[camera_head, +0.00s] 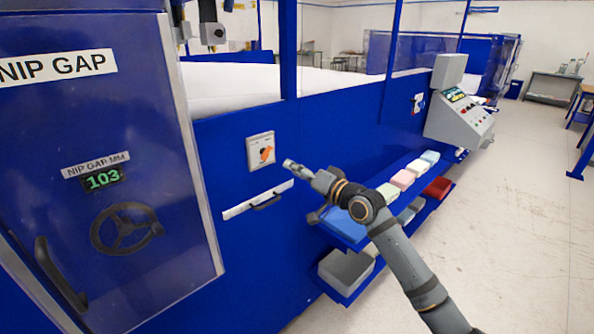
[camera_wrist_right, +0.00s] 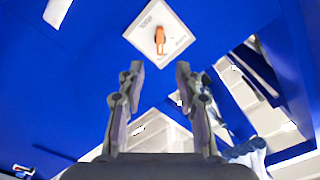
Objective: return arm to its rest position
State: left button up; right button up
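My right arm reaches in from the lower right in the head view, and its gripper (camera_head: 294,166) is in front of the blue machine side, just right of a square switch plate with an orange knob (camera_head: 266,154). In the right wrist view the two fingers of my right gripper (camera_wrist_right: 157,80) are apart with nothing between them. The switch plate with its orange knob (camera_wrist_right: 160,38) shows beyond the fingertips, apart from them. My left gripper is in neither view.
A blue cabinet door (camera_head: 110,130) with a handwheel (camera_head: 126,229) and a display reading 103 is at left. Shelves with coloured foam blocks (camera_head: 403,179) sit behind my right forearm. A grey control console (camera_head: 459,121) stands farther back.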

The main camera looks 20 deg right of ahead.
dwell(0.3)
jog(key=d+f+m+g+h, duration=0.15)
jog(key=d+f, duration=0.25)
jog(key=f, duration=0.9)
jog(key=d+f+g+h, duration=0.2)
jog(key=d+f+h, duration=0.15)
jog(key=f, duration=0.95)
jog(key=s+d+f+g+h, duration=0.1)
jog(key=s+f, duration=0.2)
jog(key=f, duration=0.4)
jog(key=s+f+n+g, duration=0.1)
jog(key=s+f, duration=0.3)
jog(key=f, duration=0.3)
jog(key=s+d+f+g+h, duration=0.1)
jog(key=s+f+g, duration=0.15)
jog(key=f, duration=0.35)
jog(key=s+a+f+n+g, duration=0.2)
jog(key=s+f+n+g, duration=0.15)
jog(key=s+f, duration=1.75)
jog(key=s+a+f+n+g, duration=0.1)
jog(key=s+a+f, duration=0.1)
jog(key=s, duration=0.6)
jog(key=s+a+f+g, duration=0.2)
jog(key=s, duration=0.6)
jog(key=s+a+f+n+g, duration=0.1)
jog(key=s+a+f, duration=0.1)
jog(key=s, duration=0.6)
jog(key=shift+s+f+n, duration=0.3)
jog(key=shift+s+f, duration=0.05)
jog(key=shift+f, duration=0.2)
